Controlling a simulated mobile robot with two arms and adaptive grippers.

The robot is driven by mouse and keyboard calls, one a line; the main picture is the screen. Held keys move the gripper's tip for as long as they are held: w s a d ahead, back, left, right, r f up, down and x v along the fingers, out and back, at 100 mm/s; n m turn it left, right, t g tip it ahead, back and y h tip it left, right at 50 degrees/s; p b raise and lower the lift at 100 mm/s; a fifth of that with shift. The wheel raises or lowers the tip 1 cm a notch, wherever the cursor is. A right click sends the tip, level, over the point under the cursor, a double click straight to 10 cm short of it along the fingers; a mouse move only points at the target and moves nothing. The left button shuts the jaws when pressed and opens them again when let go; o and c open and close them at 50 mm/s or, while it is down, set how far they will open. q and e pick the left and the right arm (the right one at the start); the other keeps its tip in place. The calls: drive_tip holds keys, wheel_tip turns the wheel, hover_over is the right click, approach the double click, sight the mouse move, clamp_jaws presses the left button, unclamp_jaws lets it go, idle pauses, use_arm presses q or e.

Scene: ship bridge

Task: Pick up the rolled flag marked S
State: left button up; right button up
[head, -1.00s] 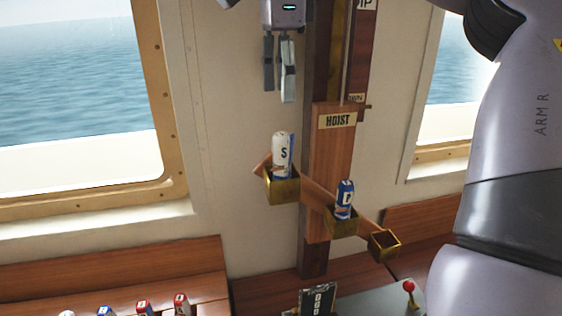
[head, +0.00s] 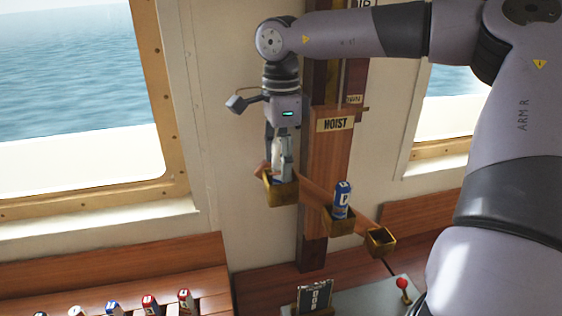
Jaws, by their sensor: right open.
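The rolled flag marked S (head: 277,156) is white and stands upright in the upper left brass cup of the hoist rack. My right gripper (head: 281,172) points down over this cup, with its fingers around the flag. The fingers hide most of the flag and its letter. The jaws are open. A blue and white rolled flag (head: 342,198) stands in the middle cup. My left gripper is not in view.
The brass cups sit on a slanted wooden bar on the post with the HOIST sign (head: 335,124). The lowest cup (head: 380,242) is empty. Several rolled flags stand in a wooden rack at bottom left. A red-knobbed lever (head: 402,284) stands at bottom right.

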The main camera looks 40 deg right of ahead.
drive_tip(key=shift+c, duration=0.4)
drive_tip(key=c, duration=1.2)
